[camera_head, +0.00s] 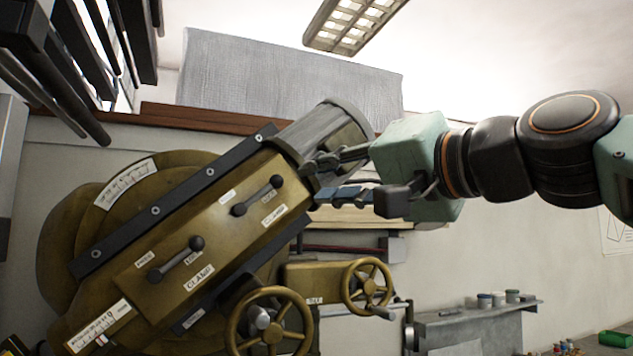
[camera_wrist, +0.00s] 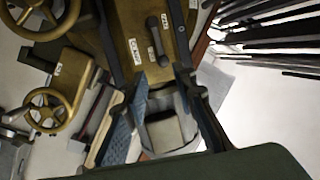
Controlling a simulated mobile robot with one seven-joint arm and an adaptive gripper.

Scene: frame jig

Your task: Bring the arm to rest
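My arm (camera_head: 505,155) reaches in from the right of the head view. My gripper (camera_head: 318,181) points left at the upper end of a brass-coloured machine (camera_head: 150,225). Its two fingers are spread, with nothing held between them. In the wrist view my gripper (camera_wrist: 163,80) shows the same gap, with the machine's grey cylindrical end (camera_wrist: 165,130) and brass lever panel (camera_wrist: 140,25) behind it. The fingers overlap the machine's end in the head view; I cannot tell whether they touch it.
The machine carries two levers, the upper one (camera_head: 258,196) near my fingertips, and two handwheels (camera_head: 367,286) below. Dark bars (camera_head: 75,50) hang at the upper left. A grey shelf (camera_head: 470,322) with small jars stands at the lower right. Open space lies below my arm.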

